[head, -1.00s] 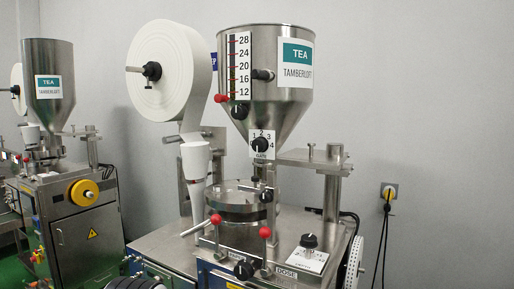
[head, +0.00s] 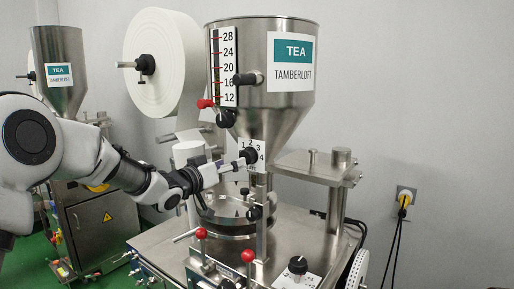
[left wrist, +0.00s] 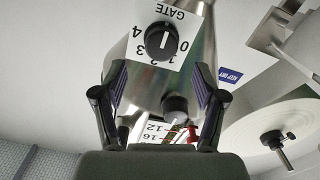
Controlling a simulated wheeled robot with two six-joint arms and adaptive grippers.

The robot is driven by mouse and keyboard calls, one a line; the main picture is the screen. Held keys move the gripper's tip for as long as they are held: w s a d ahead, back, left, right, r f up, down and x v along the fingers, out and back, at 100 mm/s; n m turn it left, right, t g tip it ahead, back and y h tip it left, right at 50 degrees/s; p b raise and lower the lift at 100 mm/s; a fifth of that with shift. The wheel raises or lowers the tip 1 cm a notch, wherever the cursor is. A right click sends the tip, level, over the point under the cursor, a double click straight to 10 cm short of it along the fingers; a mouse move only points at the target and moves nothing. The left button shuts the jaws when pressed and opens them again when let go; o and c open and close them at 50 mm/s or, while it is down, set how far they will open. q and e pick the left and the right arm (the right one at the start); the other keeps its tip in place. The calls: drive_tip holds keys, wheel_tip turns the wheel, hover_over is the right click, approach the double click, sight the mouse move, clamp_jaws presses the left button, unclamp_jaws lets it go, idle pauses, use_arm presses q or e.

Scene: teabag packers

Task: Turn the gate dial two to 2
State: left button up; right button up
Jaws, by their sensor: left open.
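The gate dial (head: 251,155) is a black knob on a white plate numbered 0 to 4, at the lower cone of the steel hopper (head: 264,70). In the left wrist view the gate dial (left wrist: 161,40) appears upside down, with GATE above it and 1, 2, 3 below. Its pointer setting is hard to read. My left gripper (head: 236,164) reaches in from the left, close to the dial, partly covering its plate. In the left wrist view my left gripper (left wrist: 160,70) is open, its fingers spread either side below the dial, with nothing between them. My right gripper is not in view.
Below are red-balled levers (head: 248,256) and a dose dial (head: 298,266). A steel post (head: 337,200) stands right. Another machine is behind left.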

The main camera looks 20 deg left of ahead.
sight(244, 156)
use_arm(q)
drive_tip(key=p+x, duration=0.2)
drive_tip(key=x, duration=0.1)
drive_tip(key=r+p+x, duration=0.1)
drive_tip(key=shift+w+a, duration=0.2)
drive_tip(key=shift+w, duration=0.1)
drive_tip(key=x, duration=0.1)
drive_tip(key=p+x, duration=0.1)
drive_tip(key=shift+w+d+f, duration=0.15)
drive_tip(key=shift+w+f, duration=0.1)
drive_tip(key=shift+w, duration=0.1)
drive_tip(key=shift+w+d+f, duration=0.2)
drive_tip(key=shift+w, duration=0.05)
drive_tip(key=shift+s, duration=0.1)
drive_tip(key=shift+s+a+r, duration=0.1)
drive_tip(key=shift+a, duration=0.05)
drive_tip(key=c, duration=0.5)
drive_tip(key=shift+s, duration=0.1)
drive_tip(key=c, duration=0.6)
